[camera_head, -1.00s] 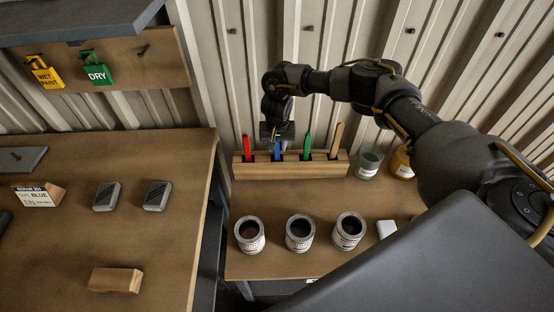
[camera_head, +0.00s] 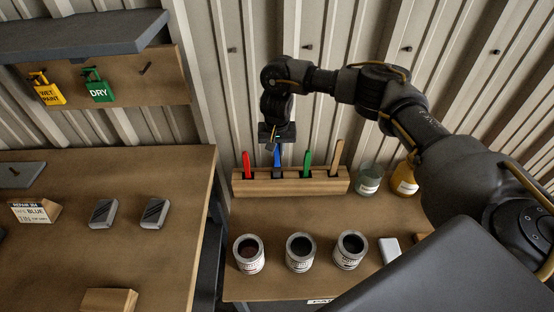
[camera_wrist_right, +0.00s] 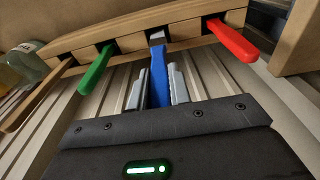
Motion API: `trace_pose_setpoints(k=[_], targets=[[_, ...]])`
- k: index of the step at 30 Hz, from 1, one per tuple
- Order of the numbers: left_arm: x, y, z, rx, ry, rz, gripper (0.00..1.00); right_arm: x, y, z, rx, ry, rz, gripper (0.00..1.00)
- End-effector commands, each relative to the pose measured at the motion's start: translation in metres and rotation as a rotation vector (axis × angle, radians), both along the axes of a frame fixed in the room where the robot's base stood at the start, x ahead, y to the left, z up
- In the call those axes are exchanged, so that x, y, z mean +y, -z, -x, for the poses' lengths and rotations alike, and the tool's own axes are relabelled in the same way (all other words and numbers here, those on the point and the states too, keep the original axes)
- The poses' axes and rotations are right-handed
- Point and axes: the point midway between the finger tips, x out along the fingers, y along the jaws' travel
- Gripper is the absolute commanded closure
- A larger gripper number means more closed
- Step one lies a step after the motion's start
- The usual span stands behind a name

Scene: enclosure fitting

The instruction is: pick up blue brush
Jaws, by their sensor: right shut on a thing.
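The blue brush (camera_head: 277,157) stands upright at a wooden rack (camera_head: 300,188), between a red-handled brush (camera_head: 246,164) and a green-handled one (camera_head: 307,163). My right gripper (camera_head: 276,145) is above the rack, shut on the blue handle. In the right wrist view, the blue brush (camera_wrist_right: 158,78) lies between the two grey fingers (camera_wrist_right: 157,88). A pale part shows at its far end by the rack slot; the red and green handles show no such part. Whether its tip is clear of the slot is hidden. My left gripper is out of view.
A wooden-handled tool (camera_head: 337,157) stands in the rack's right end. A green-grey jar (camera_head: 367,180) and a yellow jar (camera_head: 404,180) stand to the right. Three tins (camera_head: 300,252) line the front. The corrugated wall (camera_head: 240,90) is close behind the rack.

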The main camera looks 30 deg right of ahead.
Motion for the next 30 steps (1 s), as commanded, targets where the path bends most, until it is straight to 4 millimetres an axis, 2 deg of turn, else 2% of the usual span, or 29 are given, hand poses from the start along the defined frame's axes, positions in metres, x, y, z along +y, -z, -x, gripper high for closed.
trace_pose_setpoints(k=[1, 6, 15, 22, 30], targets=[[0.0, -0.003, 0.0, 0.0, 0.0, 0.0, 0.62, 0.0, -0.015, -0.002, -0.007, -0.002, 0.001, 1.0], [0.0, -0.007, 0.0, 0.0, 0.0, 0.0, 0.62, 0.0, -0.053, -0.002, -0.007, -0.002, 0.002, 1.0], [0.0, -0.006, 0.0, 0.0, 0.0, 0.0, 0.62, 0.0, -0.101, -0.001, -0.004, 0.0, 0.002, 1.0], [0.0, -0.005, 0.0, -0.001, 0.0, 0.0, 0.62, 0.0, -0.116, 0.0, -0.001, 0.0, 0.002, 1.0], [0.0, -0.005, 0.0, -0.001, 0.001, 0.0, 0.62, 0.0, -0.118, 0.0, -0.001, 0.0, 0.0, 1.0]])
